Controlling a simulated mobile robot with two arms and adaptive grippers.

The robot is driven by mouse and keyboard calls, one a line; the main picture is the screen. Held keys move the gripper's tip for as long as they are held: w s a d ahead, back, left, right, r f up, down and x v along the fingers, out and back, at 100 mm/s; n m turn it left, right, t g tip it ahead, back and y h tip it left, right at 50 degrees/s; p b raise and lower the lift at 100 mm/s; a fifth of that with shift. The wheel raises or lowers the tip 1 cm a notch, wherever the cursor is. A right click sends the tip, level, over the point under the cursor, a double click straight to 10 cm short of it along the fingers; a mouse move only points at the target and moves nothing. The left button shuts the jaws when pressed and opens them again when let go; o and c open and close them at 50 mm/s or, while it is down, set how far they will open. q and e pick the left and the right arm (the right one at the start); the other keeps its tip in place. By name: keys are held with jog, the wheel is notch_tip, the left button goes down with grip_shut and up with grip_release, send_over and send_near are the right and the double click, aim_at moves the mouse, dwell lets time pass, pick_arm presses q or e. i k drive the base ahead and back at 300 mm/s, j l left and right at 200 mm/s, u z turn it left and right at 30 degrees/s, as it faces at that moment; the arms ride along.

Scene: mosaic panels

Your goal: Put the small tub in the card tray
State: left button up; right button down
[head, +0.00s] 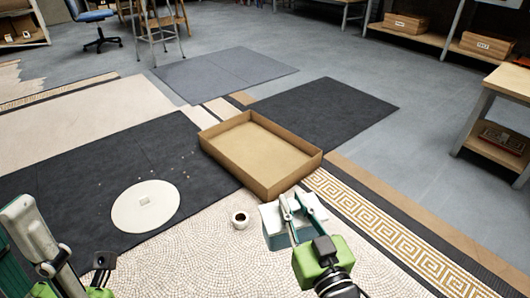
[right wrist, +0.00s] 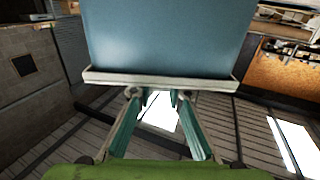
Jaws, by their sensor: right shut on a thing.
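The card tray (head: 295,177) is a shallow brown cardboard box, empty, on the floor in the middle of the head view. The small tub (head: 274,238) is teal with a white top. My right gripper (head: 287,207) is shut on it, just in front of the tray's near corner and outside the tray. In the right wrist view the tub (right wrist: 165,40) fills the upper middle, its pale rim towards the fingers. My left gripper (head: 45,250) shows only in part at the lower left; its fingertips cannot be made out.
A small white cup (head: 240,220) stands left of the tub. Small pale bits lie scattered on the mat. A wooden-topped bench (head: 512,80) stands at the right edge.

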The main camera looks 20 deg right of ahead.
aim_at(267, 173)
jog(key=i+l+z, duration=0.1)
jog(key=z, duration=0.3)
jog(key=i+z, duration=0.1)
jog(key=z, duration=0.35)
jog(key=i+l+z, duration=0.1)
jog(key=z, duration=0.3)
jog(key=i+l+z, duration=0.1)
jog(key=i+z, duration=0.3)
jog(key=i, duration=0.5)
jog(key=i+j+z, duration=0.25)
jog(key=i+z, duration=0.15)
jog(key=i, duration=0.5)
jog(key=i+u, duration=0.3)
jog(key=i, duration=0.25)
jog(key=i+l+u, duration=0.25)
jog(key=i, duration=0.3)
jog(key=i+l+u, duration=0.15)
jog(key=i+u, duration=0.15)
jog(key=i, duration=0.25)
jog(key=i+j+u, duration=0.2)
jog(key=u, duration=0.2)
jog(key=i+u, duration=0.85)
jog(key=i+l+u, duration=0.1)
jog(key=u, duration=0.3)
jog(key=i+u, duration=0.35)
jog(key=i+l+u, duration=0.3)
jog(key=i, duration=0.25)
jog(key=j+u, duration=0.1)
jog(key=u, duration=3.4)
jog(key=l, duration=0.1)
